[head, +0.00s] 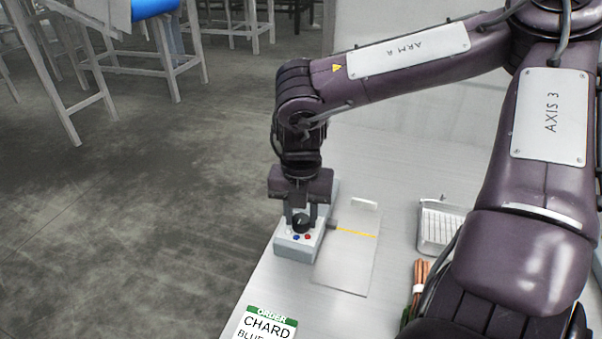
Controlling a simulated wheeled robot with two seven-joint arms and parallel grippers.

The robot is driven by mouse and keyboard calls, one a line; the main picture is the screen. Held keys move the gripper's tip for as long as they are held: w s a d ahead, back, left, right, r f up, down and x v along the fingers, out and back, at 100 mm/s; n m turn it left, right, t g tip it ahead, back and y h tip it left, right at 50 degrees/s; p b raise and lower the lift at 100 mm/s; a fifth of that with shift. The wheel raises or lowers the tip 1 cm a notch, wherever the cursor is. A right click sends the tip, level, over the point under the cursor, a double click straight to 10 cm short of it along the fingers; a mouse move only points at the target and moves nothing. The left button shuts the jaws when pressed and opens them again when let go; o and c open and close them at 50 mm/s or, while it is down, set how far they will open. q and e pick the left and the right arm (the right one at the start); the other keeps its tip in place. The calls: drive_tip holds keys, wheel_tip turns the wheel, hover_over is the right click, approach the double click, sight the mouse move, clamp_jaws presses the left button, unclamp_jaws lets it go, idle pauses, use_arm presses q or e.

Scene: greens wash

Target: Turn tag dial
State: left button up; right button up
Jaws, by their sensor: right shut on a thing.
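The tag dial (301,222) is a small black knob on top of a grey box (293,250) at the table's left edge. Blue and red marks show on the box just in front of the knob. My right gripper (301,215) points down over the box and is shut on the dial, one finger on each side. The exact turn of the dial is too small to read. My left gripper is not in view.
A flat grey board (345,262) with a yellow line lies right of the box. A wire-like tray (438,225) and a bundle of orange-brown stalks (419,279) lie further right. Stools (150,60) stand on the floor behind.

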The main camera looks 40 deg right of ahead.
sight(301, 218)
drive_tip(key=n, duration=0.3)
drive_tip(key=shift+n, duration=0.4)
drive_tip(key=n, duration=0.3)
drive_tip(key=shift+n+b, duration=0.3)
drive_tip(key=shift+n, duration=0.1)
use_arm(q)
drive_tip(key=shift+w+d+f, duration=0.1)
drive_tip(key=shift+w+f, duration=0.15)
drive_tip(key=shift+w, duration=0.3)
use_arm(e)
drive_tip(key=shift+r+n, duration=0.1)
drive_tip(key=shift+n, duration=0.7)
drive_tip(key=shift+w, duration=0.1)
drive_tip(key=o, duration=1)
wheel_tip(301, 218, up, 7)
drive_tip(key=shift+f, duration=0.1)
drive_tip(key=shift+r, duration=0.5)
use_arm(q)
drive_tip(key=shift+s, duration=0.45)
